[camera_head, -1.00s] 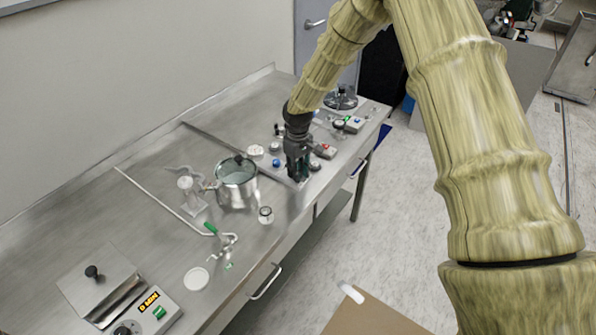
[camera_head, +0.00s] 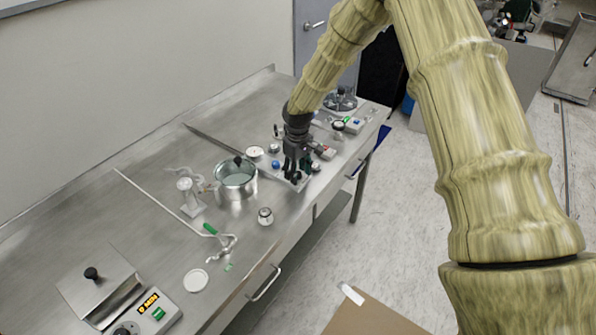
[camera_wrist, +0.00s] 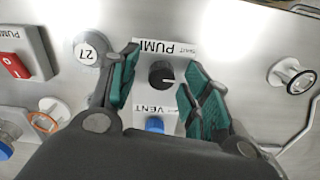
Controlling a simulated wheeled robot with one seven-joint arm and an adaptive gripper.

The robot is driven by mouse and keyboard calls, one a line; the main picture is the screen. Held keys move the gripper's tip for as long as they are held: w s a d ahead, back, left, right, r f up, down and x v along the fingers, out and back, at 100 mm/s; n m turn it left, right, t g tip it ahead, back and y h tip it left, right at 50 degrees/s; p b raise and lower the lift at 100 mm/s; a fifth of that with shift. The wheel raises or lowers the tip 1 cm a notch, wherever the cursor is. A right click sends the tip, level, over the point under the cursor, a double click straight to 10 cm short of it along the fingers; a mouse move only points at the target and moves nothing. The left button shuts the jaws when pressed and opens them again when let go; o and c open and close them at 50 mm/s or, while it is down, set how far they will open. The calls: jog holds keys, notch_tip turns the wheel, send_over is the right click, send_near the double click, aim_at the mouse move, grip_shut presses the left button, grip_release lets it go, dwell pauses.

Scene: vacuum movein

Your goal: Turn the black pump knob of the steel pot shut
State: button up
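The black pump knob (camera_wrist: 161,74) sits on a white plate with a PUMP label above it in the wrist view. Its white pointer mark faces right. My gripper (camera_wrist: 161,64) is open, with one green-padded finger on each side of the knob and visible gaps between. In the head view my gripper (camera_head: 298,175) points down over the panel at the table's front edge, hiding the knob. The steel pot (camera_head: 236,188) with a glass lid stands to the left of it.
A blue VENT knob (camera_wrist: 155,124) is just below the pump knob. A red switch box (camera_wrist: 20,62) and a round 27 tag (camera_wrist: 90,52) lie left.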

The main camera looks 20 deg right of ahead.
aim_at(298, 173)
jog(key=shift+r, duration=0.1)
notch_tip(298, 173, up, 12)
dwell(0.6)
dwell(0.4)
